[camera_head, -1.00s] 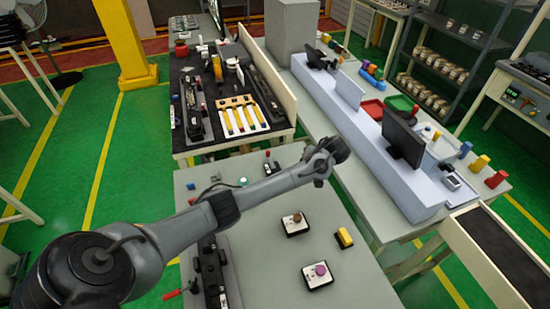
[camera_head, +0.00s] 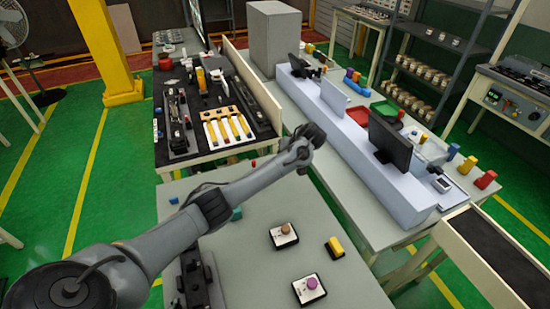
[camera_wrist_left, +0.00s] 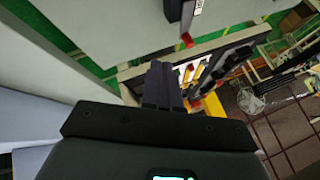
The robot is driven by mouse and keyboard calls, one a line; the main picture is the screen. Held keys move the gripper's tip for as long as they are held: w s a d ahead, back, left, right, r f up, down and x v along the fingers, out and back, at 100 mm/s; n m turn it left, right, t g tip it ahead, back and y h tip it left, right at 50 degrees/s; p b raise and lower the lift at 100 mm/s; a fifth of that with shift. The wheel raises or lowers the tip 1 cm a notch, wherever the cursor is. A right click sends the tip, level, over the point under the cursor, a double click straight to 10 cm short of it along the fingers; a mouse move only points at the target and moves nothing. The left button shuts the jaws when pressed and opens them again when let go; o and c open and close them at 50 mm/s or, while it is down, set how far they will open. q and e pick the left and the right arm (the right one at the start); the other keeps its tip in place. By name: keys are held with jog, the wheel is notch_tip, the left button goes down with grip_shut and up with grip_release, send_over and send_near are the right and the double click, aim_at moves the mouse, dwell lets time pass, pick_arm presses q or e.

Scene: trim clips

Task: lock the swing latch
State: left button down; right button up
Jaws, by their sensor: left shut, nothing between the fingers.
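In the head view, a black clamp-like fixture (camera_head: 196,280) stands on the near grey table (camera_head: 250,268), partly covered by my left arm. It may be the swing latch, but its lever and lock state cannot be made out. My left arm reaches across this table from the left. Its wrist end is over the table's far edge, away from the fixture, and its fingers are not clear there. In the left wrist view my left gripper (camera_wrist_left: 163,85) has its dark fingers together, holding nothing. A dark part with a red tip (camera_wrist_left: 186,22) shows above the fingers. My right gripper is not in view.
Two small button boxes (camera_head: 284,235) (camera_head: 310,289) and a yellow-topped block (camera_head: 335,246) sit on the near table's right side. A dark-topped bench (camera_head: 213,140) with tools lies beyond. A pale raised shelf with a monitor (camera_head: 398,137) stands right. The table's middle is clear.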

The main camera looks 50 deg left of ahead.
pick_arm(q)
jog(key=b+x, duration=0.1)
jog(key=x, duration=0.8)
jog(key=shift+d, duration=0.1)
jog(key=shift+s+a, duration=1.05)
jog(key=shift+s, duration=0.15)
jog(key=shift+s+a, duration=0.3)
jog(key=shift+s, duration=0.05)
jog(key=shift+p, duration=0.3)
